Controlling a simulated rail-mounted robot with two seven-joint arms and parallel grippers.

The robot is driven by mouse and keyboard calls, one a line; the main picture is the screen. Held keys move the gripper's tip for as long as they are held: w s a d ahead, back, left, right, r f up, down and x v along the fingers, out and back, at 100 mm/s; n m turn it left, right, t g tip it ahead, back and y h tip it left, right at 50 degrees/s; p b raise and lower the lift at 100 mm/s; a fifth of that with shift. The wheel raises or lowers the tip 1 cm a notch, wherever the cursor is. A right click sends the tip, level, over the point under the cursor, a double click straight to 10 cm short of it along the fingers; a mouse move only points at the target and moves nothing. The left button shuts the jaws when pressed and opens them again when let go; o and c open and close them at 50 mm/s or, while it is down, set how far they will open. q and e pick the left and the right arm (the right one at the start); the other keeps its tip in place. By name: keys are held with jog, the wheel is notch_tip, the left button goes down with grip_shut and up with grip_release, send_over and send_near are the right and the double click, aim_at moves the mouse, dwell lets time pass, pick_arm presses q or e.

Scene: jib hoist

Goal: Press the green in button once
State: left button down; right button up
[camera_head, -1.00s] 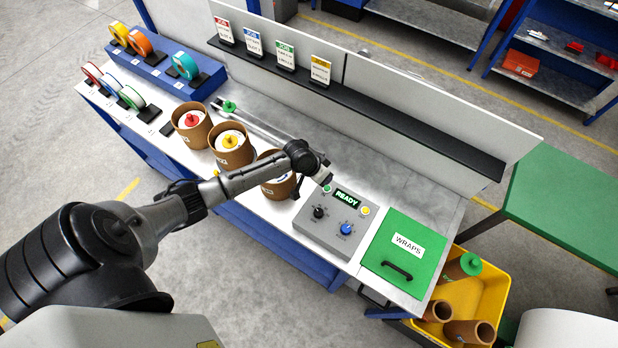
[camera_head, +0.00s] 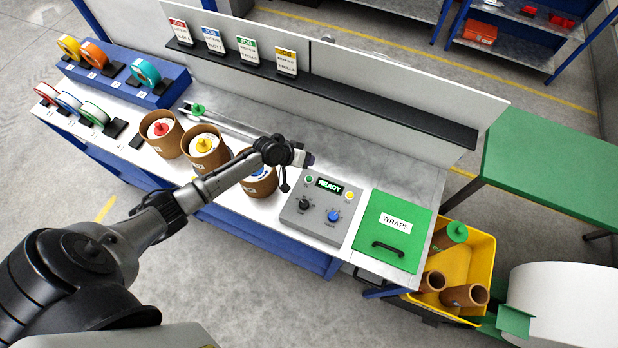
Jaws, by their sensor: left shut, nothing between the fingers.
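The grey control box (camera_head: 294,222) stands on the bench, left of the green WRAPS panel. Its display (camera_head: 330,186) reads READY. A small green button (camera_head: 309,179) sits at the display's left end, and a yellow button (camera_head: 349,195) sits at its right. Below are a black knob (camera_head: 304,204) and a blue knob (camera_head: 333,215). My left gripper (camera_head: 308,159) is shut and empty, just above and behind the green button in the picture, apart from it as far as I can tell. My right gripper is not in view.
Brown tubs with red (camera_head: 160,129) and yellow (camera_head: 204,144) knobs stand left of the box; a third is partly behind my left arm. The green WRAPS panel (camera_head: 407,213) lies to the right. A yellow bin (camera_head: 483,262) with brown tubes stands beyond the bench end.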

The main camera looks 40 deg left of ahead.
aim_at(308, 177)
pick_arm(q)
jog(key=shift+f+b, duration=3.8)
jog(key=shift+f, duration=0.55)
jog(key=shift+f, duration=0.15)
jog(key=shift+f+b, duration=0.25)
jog(key=shift+b, duration=0.1)
jog(key=shift+f, duration=0.15)
